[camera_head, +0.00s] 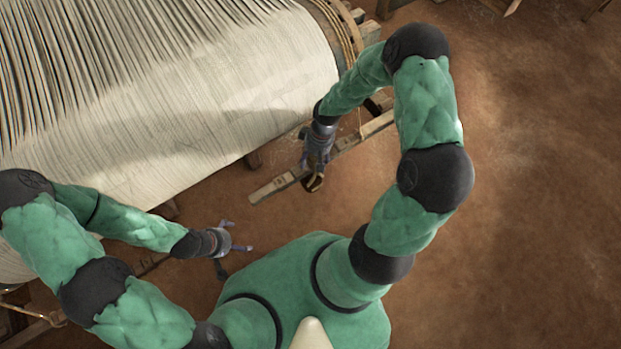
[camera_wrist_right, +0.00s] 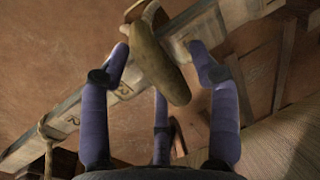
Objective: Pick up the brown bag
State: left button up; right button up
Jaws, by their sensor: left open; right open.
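The brown bag (camera_wrist_right: 160,65) is a small, long tan-brown shape with a loop or opening at its top in the right wrist view. It lies between the spread purple fingers of my right gripper (camera_wrist_right: 157,48). In the head view the brown bag (camera_head: 315,184) shows just beyond the tips of my right gripper (camera_head: 312,168), beside a wooden beam. The right gripper is open and points down at it. I cannot tell whether any finger touches it. My left gripper (camera_head: 234,240) is open and empty, low at the left, well apart from the bag.
The loom with its pale warp threads (camera_head: 220,90) fills the upper left. A wooden beam (camera_head: 275,187) runs below its edge, close to the right gripper; a rope (camera_wrist_right: 48,140) wraps it in the wrist view. Bare brown floor (camera_head: 530,200) lies free at the right.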

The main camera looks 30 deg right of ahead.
grip_shut()
jog(key=shift+r, duration=0.15)
